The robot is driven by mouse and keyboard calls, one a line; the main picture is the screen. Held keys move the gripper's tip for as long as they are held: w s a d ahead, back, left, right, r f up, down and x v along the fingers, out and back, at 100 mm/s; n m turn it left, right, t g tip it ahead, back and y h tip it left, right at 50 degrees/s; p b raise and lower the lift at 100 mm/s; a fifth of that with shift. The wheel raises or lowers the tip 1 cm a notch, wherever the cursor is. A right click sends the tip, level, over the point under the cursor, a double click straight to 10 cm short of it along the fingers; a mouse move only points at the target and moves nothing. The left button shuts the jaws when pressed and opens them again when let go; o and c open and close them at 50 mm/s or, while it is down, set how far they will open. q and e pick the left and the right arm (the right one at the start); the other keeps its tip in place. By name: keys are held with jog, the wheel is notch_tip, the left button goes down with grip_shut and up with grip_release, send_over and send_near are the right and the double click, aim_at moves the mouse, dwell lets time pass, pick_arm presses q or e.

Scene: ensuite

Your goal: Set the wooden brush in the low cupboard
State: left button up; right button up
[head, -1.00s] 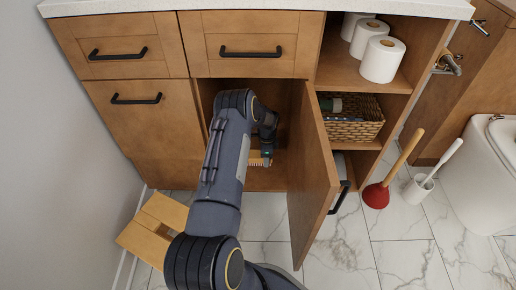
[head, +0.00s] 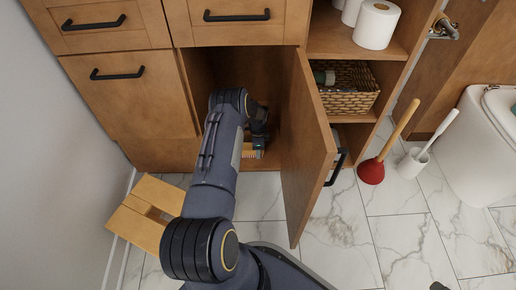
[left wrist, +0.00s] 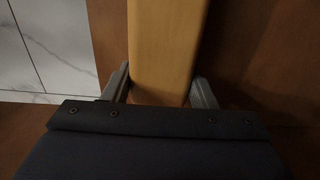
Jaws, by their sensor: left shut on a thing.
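The low cupboard (head: 272,78) stands open under the drawers, its door (head: 308,150) swung out to the right. My left arm reaches into the opening. My left gripper (head: 259,135) is there, partly hidden behind its own arm. The wooden brush (head: 249,153) shows as a small pale piece with bristles low in the opening, near the cupboard's floor. In the left wrist view the brush's plain wooden body (left wrist: 165,45) lies between the two fingers of the left gripper (left wrist: 160,90), which is shut on it. Whether the brush touches the cupboard floor cannot be told. My right gripper is not seen.
The open door stands close to the right of my arm. A wooden stool (head: 147,212) is at the left. A wicker basket (head: 348,100) and toilet rolls (head: 376,25) fill the shelves at right. A plunger (head: 371,171) and toilet brush (head: 411,163) stand on the tiles near the toilet (head: 478,150).

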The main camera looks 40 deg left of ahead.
pick_arm(q)
jog(key=shift+f, duration=0.2)
jog(key=o, duration=1.1)
jog(key=shift+r, duration=0.1)
jog(key=shift+r+p, duration=0.35)
jog(key=shift+r, duration=0.15)
notch_tip(320, 180, up, 11)
jog(key=p, duration=0.4)
jog(key=shift+r+p, duration=0.15)
jog(key=shift+p, duration=0.25)
